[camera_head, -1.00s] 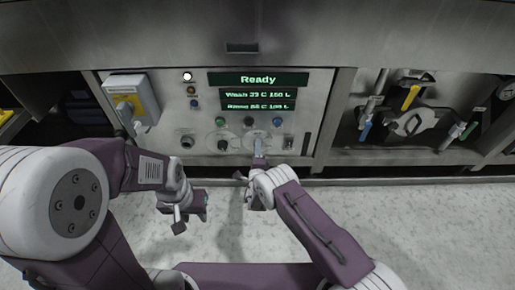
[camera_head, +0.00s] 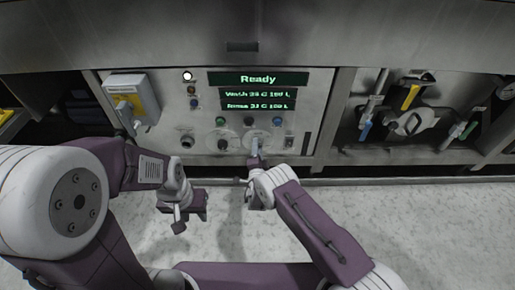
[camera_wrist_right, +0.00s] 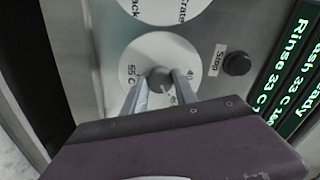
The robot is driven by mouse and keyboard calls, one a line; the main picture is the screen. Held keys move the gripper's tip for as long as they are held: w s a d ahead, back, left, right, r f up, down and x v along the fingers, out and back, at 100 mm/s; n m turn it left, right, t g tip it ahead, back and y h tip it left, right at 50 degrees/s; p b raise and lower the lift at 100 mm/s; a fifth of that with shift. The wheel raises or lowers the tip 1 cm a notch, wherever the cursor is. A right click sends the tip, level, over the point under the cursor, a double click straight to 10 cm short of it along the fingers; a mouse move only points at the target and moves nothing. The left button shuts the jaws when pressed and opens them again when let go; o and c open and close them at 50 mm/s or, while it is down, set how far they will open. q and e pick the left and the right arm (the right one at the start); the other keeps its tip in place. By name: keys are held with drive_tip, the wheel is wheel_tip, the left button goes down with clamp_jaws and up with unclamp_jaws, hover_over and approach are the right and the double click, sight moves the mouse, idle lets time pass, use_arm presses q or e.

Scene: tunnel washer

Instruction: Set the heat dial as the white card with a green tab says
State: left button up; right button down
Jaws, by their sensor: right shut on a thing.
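The heat dial is a grey knob (camera_wrist_right: 160,79) on a round white plate (camera_wrist_right: 137,57) in the right wrist view; "55 C" reads at its left and a partly hidden "4" mark at its right. My right gripper (camera_wrist_right: 158,92) is shut on this knob, one finger on each side. In the head view the dial plate (camera_head: 263,136) is low on the panel, with my right gripper (camera_head: 255,152) at it. My left gripper (camera_head: 188,208) hangs in front of the machine, away from the panel; its jaws are unclear. No white card with a green tab is recognisable.
The display (camera_head: 258,93) reads "Ready" with wash and rinse lines; the right wrist view shows about 33 C. A black "Stop" button (camera_wrist_right: 237,63) is close beside the dial. Another dial (camera_head: 222,142) sits left of it. A yellow-and-grey box (camera_head: 133,97) protrudes at left.

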drive_tip(key=shift+f, duration=0.1)
drive_tip(key=c, duration=1)
unclamp_jaws()
drive_tip(key=shift+o, duration=0.2)
drive_tip(key=shift+s, duration=0.1)
drive_tip(key=s+p, duration=0.5)
drive_tip(key=s, duration=0.4)
